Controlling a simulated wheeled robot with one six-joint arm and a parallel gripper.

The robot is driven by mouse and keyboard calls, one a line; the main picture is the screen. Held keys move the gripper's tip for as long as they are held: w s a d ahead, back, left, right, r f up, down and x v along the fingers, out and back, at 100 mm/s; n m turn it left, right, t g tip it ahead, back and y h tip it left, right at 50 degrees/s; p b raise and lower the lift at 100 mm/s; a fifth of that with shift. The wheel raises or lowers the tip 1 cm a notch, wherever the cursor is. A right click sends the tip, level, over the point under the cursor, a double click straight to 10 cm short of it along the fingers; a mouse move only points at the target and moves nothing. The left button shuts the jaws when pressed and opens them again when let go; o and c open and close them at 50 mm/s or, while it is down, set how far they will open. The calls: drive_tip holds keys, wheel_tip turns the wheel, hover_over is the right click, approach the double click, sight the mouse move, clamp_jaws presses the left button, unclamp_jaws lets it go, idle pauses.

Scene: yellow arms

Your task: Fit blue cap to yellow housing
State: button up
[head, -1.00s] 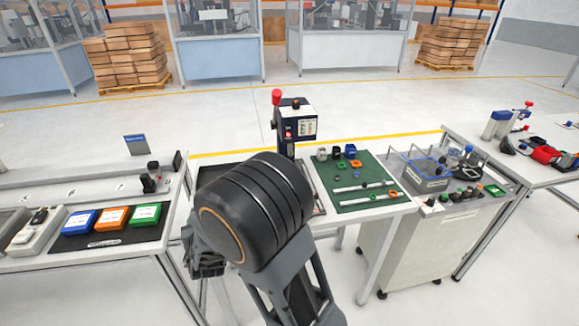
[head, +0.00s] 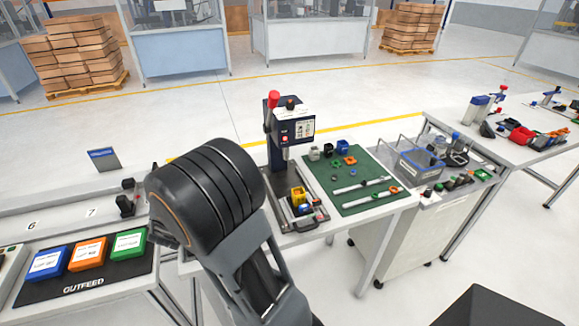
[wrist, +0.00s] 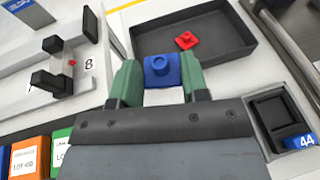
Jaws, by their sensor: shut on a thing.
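The blue cap (wrist: 160,68), a small square piece with a round knob on top, is in the wrist view between the two green fingers of my gripper (wrist: 161,82). My gripper is shut on it. The yellow housing (head: 298,195) shows in the head view, standing on the fixture at the base of the dark press (head: 291,130). My gripper and the cap are hidden behind my own arm in the head view, so their distance from the housing cannot be told.
A dark tray (wrist: 222,62) with a red cap (wrist: 186,40) lies beyond my gripper. A green mat (head: 330,195) with small parts is right of the press. An outfeed mat (head: 128,268) with blue, orange and green boxes is at left. A small dark holder (wrist: 262,127) marked 44 is at right.

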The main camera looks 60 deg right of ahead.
drive_tip(key=s+d+r+m+g+h, duration=0.1)
drive_tip(key=s+d+m+g+h, duration=0.1)
drive_tip(key=s+d+m+g, duration=0.35)
drive_tip(key=s+d+r+m+g+h, duration=0.2)
drive_tip(key=d+g, duration=0.1)
drive_tip(key=d, duration=0.6)
drive_tip(key=m+g+y, duration=0.3)
drive_tip(key=m+g, duration=0.5)
drive_tip(key=g, duration=0.3)
hover_over(293, 192)
drive_tip(key=shift+s+r, duration=0.1)
drive_tip(key=shift+r, duration=0.15)
drive_tip(key=shift+t, duration=0.25)
drive_tip(key=shift+f+b, duration=2.5)
drive_tip(key=shift+f, duration=0.85)
drive_tip(key=shift+f, duration=0.25)
drive_tip(key=o, duration=1)
drive_tip(key=shift+o, duration=0.2)
drive_tip(key=v, duration=1.4)
drive_tip(key=shift+f+b, duration=0.25)
drive_tip(key=shift+b, duration=0.05)
